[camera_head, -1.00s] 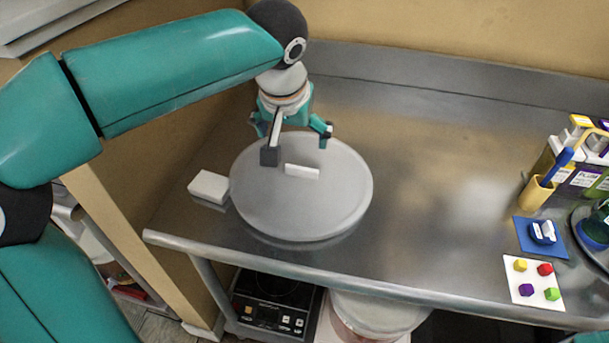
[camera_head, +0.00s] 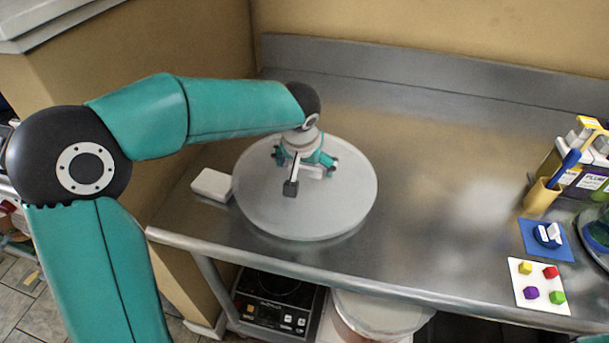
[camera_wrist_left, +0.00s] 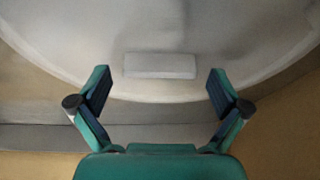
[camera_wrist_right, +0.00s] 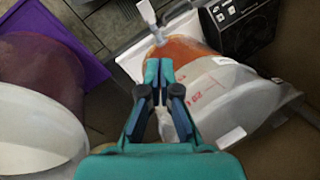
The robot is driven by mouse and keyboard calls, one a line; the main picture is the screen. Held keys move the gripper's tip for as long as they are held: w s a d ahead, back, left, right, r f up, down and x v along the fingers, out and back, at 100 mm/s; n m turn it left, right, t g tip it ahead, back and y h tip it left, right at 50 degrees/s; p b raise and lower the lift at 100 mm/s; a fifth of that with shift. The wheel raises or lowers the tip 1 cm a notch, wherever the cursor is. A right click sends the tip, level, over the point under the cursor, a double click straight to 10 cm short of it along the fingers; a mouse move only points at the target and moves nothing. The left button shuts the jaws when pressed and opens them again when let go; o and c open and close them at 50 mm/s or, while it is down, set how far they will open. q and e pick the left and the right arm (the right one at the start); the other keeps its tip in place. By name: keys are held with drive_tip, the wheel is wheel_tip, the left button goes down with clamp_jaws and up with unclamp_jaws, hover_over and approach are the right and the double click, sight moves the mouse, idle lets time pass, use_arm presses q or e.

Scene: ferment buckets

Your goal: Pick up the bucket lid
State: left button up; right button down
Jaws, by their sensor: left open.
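The bucket lid (camera_head: 345,205) is a large round pale grey disc lying on the steel table, with a short white bar handle (camera_head: 312,172) on top. My left gripper (camera_head: 306,168) is over the lid at the handle, open and pointing down. In the left wrist view, the handle (camera_wrist_left: 160,65) shows just ahead of the space between the spread fingertips (camera_wrist_left: 160,85). Neither finger visibly touches it. My right gripper (camera_wrist_right: 160,70) shows only in its wrist view, with fingertips together and nothing seen between them.
A white block (camera_head: 212,185) lies at the lid's left edge. A card with coloured cubes (camera_head: 538,285), a blue mat (camera_head: 563,241) and a yellow cup (camera_head: 540,197) stand at right. Mid-table is clear. Below are a hot plate (camera_head: 272,306) and a bucket (camera_head: 375,318).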

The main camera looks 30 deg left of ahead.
use_arm(q)
drive_tip(key=shift+w+f, duration=0.1)
drive_tip(key=shift+f, duration=0.2)
drive_tip(key=c, duration=1.3)
drive_tip(key=shift+r, duration=0.15)
drive_tip(key=shift+c, duration=0.2)
